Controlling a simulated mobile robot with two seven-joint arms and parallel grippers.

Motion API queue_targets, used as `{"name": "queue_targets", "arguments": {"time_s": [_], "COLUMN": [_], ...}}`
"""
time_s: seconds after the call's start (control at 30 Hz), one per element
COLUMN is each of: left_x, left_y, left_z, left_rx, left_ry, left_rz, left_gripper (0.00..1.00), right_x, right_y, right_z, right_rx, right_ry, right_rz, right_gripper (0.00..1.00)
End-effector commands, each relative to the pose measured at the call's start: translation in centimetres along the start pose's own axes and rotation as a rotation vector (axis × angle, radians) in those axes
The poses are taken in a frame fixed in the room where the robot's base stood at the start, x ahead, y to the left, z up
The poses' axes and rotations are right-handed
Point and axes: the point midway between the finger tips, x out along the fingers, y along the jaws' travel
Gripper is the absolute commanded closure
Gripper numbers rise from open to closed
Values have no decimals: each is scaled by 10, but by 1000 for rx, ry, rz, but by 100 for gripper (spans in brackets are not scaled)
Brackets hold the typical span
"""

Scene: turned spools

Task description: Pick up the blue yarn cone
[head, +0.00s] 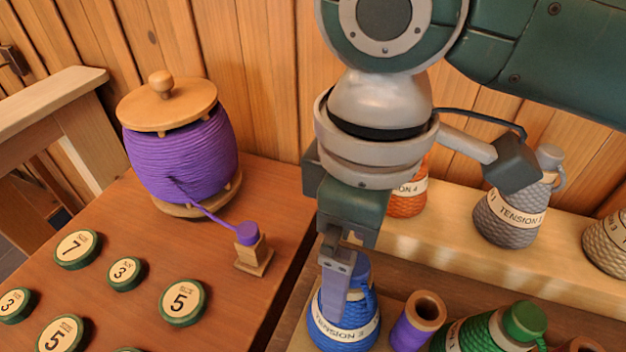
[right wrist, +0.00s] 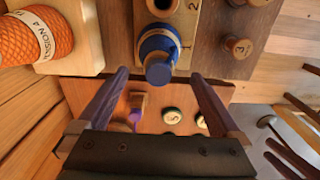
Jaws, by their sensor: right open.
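The blue yarn cone (head: 352,333) stands upright at the bottom middle of the head view, with a cream "TENSION" label and a blue top. In the right wrist view the blue yarn cone (right wrist: 158,58) shows from above, between and just beyond the fingertips. My right gripper (head: 336,300) points down at it, and its fingers hide part of the cone in the head view. The right gripper (right wrist: 160,78) is open, with a finger on either side and nothing held. I cannot tell whether a finger touches the cone. My left gripper is not in view.
Orange (head: 407,197) and grey (head: 512,215) cones stand on a ledge behind. A lidded purple yarn jar (head: 180,150) and several numbered discs (head: 182,302) sit on the left table.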

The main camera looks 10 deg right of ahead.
Motion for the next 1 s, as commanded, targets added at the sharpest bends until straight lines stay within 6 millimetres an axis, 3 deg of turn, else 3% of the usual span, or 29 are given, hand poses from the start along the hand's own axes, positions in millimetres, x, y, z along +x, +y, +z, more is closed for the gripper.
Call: {"name": "queue_targets", "arguments": {"time_s": [0.23,0.53,1.0], "left_x": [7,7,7], "left_y": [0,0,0], "left_z": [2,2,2], "left_rx": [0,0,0], "left_ry": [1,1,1], "left_rz": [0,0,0], "left_gripper": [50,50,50], "right_x": [39,43,42], "right_y": [2,3,3], "right_z": [4,4,4], "right_rx": [1,0,0], "right_ry": [-3,0,0], "right_rz": [0,1,2], "right_gripper": [0,0,53]}}
